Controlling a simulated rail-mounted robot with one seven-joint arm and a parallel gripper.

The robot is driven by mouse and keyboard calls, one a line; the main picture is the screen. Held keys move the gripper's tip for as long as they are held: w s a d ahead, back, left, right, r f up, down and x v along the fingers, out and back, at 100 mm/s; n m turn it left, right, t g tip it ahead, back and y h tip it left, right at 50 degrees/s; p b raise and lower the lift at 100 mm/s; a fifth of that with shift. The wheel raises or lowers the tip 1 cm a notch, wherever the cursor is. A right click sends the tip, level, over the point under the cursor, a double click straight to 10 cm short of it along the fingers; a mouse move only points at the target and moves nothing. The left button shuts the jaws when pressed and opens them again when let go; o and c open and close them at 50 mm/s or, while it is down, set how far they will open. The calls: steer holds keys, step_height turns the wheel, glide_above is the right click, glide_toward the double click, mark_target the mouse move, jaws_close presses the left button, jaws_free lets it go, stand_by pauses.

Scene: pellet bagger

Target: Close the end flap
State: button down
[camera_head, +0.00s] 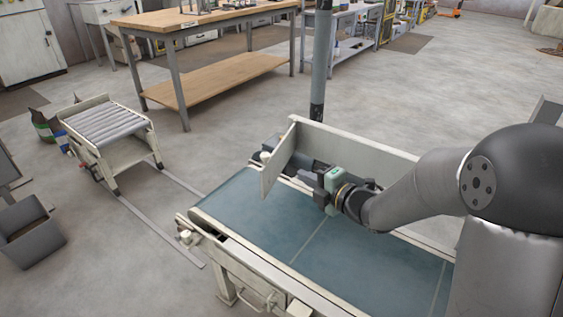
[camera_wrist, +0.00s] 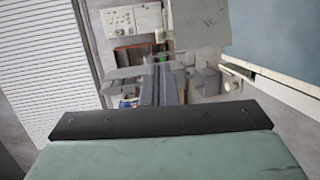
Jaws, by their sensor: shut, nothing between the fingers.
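The end flap (camera_head: 278,165) is a flat cream panel standing upright near the far end of the conveyor. It angles out over the blue-green belt (camera_head: 245,208) from the corner of the cream side wall (camera_head: 355,143). My gripper (camera_head: 304,163) is just right of the flap, low above the belt and beside the side wall. It is shut and empty, but I cannot tell whether it touches the flap. In the wrist view my shut fingers (camera_wrist: 162,82) point ahead, and a pale grey panel (camera_wrist: 200,24), probably the flap, shows above them.
A roller cart (camera_head: 107,127) stands left on floor rails. A wooden-topped workbench (camera_head: 205,16) and a dark post (camera_head: 321,60) are behind the conveyor. A grey bin (camera_head: 27,230) sits at left. The front belt is clear.

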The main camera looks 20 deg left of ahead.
mark_target(269, 158)
steer(key=b+x, duration=0.1)
steer(key=x, duration=1.1)
steer(key=shift+a+b, duration=0.15)
steer(key=shift+b, duration=0.15)
steer(key=shift+w, duration=0.1)
